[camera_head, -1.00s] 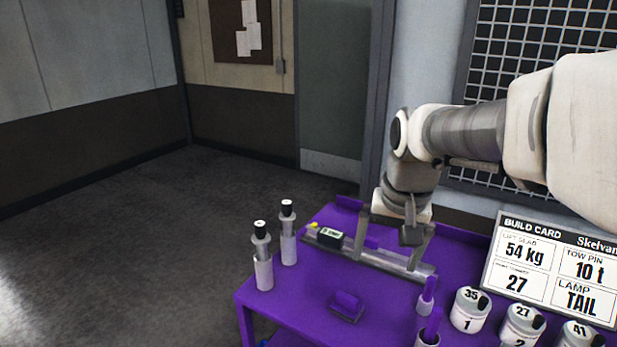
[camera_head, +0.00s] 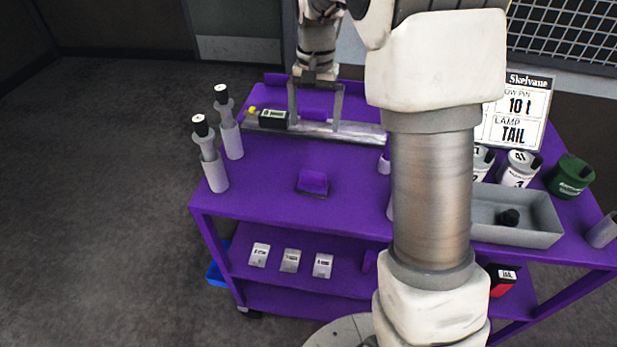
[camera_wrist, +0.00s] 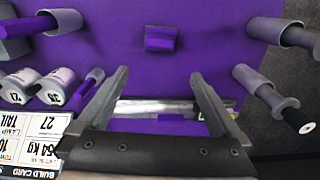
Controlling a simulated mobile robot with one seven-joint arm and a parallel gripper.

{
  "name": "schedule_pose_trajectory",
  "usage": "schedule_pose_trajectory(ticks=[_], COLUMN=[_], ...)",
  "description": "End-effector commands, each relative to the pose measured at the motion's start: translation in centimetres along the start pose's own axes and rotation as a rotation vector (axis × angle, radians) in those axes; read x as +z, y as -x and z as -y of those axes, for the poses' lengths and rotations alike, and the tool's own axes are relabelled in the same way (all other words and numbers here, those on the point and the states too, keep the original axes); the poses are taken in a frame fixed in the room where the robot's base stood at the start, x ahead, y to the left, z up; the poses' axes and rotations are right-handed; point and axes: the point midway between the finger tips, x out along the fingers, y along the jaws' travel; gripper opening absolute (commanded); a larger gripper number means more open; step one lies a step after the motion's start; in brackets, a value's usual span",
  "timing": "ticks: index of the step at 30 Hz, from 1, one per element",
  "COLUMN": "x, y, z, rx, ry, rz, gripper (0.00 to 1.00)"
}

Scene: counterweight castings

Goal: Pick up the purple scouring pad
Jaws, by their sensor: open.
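The purple scouring pad (camera_head: 313,182) appears to be the small purple block with a dark underside lying on the purple cart top (camera_head: 250,190), left of my upright arm link. It also shows in the wrist view (camera_wrist: 160,38), near the top centre, beyond my fingertips. My gripper (camera_head: 315,123) is open and empty. Its two fingers point down at the metal rail at the back of the cart, behind the pad and apart from it. In the wrist view my gripper (camera_wrist: 160,76) has its fingers spread wide, with the pad ahead of the gap between them.
Two grey holders with black-topped tools (camera_head: 212,165) stand at the cart's left edge. A metal rail (camera_head: 355,132) carries a small black display (camera_head: 273,119). A grey tray (camera_head: 535,238), white canisters (camera_head: 520,168) and a green canister (camera_head: 570,178) stand right. Around the pad is clear.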

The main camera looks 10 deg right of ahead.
Motion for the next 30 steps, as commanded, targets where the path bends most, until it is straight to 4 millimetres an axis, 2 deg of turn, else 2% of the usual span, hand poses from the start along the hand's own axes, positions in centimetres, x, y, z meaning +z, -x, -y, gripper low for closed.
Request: schedule_pose_trajectory(ticks=[4,7,18,21,30], x=[-0.2,-0.1,0.0,0.0,0.4], y=[-0.9,-2.4,-10.3,-11.7,-14.1], z=[0.1,0.1,0.1,0.1,0.0], rx=[0.004,0.005,0.005,0.004,0.004], ry=[-0.005,-0.005,-0.005,-0.005,-0.004], rz=[0.005,0.007,0.007,0.006,0.006], gripper=[1.00,1.00,1.00,1.00,1.00])
